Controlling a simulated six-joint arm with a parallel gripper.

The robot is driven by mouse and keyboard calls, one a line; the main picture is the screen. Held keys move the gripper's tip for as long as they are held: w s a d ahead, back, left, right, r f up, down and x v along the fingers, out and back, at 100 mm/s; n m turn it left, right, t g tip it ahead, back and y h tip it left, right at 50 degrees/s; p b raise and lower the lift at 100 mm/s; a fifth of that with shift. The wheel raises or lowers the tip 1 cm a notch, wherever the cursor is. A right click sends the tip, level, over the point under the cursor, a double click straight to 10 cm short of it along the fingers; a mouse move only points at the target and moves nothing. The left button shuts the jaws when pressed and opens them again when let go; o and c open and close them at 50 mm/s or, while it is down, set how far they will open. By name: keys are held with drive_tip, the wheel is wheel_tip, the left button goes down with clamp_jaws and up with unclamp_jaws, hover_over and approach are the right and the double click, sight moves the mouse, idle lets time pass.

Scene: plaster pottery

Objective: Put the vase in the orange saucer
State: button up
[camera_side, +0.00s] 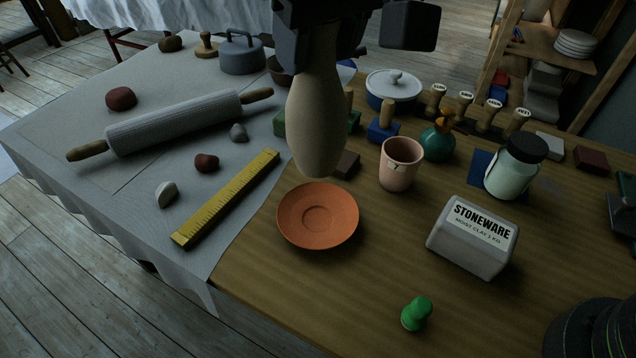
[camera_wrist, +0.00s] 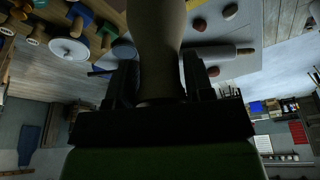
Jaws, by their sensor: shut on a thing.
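A tall cream vase (camera_side: 316,125) hangs upright from my gripper (camera_side: 318,58) in the side view. My gripper is shut on its upper part. The vase also fills the middle of the wrist view (camera_wrist: 156,40), between the two fingers (camera_wrist: 158,85). The orange saucer (camera_side: 344,238) lies flat and empty on the wooden table, near the edge of the grey cloth. In the side view the vase's lower end shows just above the saucer's far rim in the picture. The height of the gap between them is hard to tell. The vase's top is hidden by my gripper.
A yellow ruler (camera_side: 226,198) lies left of the saucer. A pink cup (camera_side: 400,163) stands to its right, with the stoneware clay block (camera_side: 472,236) farther right. A brown block (camera_side: 347,164) sits behind the vase.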

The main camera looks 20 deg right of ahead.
sight(331, 90)
wheel_tip(331, 90, down, 12)
drive_tip(key=shift+r, duration=0.1)
idle(0.4)
drive_tip(key=o, duration=0.9)
drive_tip(key=v, duration=1.1)
drive_tip(key=shift+s+r, duration=0.1)
drive_tip(key=shift+r, duration=0.25)
drive_tip(key=shift+d+r, duration=0.1)
drive_tip(key=shift+r, duration=0.05)
